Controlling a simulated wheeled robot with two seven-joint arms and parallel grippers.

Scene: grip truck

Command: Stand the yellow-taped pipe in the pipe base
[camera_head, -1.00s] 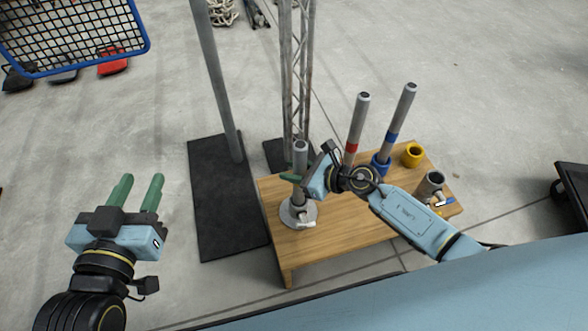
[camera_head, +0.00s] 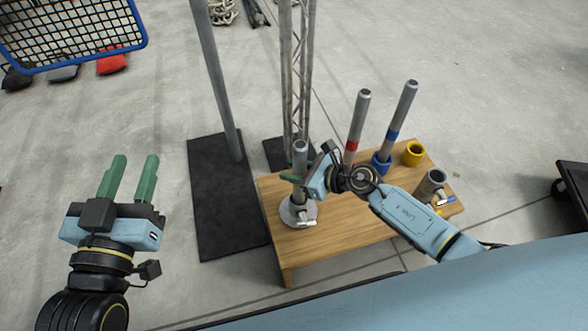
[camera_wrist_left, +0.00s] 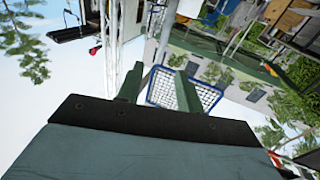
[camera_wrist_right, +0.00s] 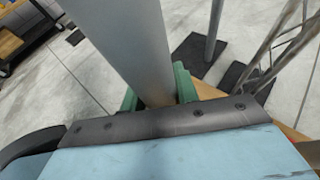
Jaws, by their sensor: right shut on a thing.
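A grey pipe (camera_head: 300,150) stands upright at the table's left end. My right gripper (camera_head: 295,179) is shut on it partway down; the pipe also fills the middle of the right wrist view (camera_wrist_right: 130,45) between the green fingers. No yellow tape shows on its visible part; the gripped stretch is partly hidden. The round grey pipe base (camera_head: 288,217) lies directly below, and the pipe's lower end meets its collar. I cannot tell how deep it sits. My left gripper (camera_head: 134,172) is open and empty, left of the table, clear of everything.
On the wooden table (camera_head: 340,236), a red-banded pipe (camera_head: 358,120) and a blue-banded pipe (camera_head: 402,110) in a blue holder stand behind my right arm. A yellow holder (camera_head: 413,153) is empty. A short grey cylinder (camera_head: 431,183) stands at right. A tall post (camera_head: 216,80) rises behind.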

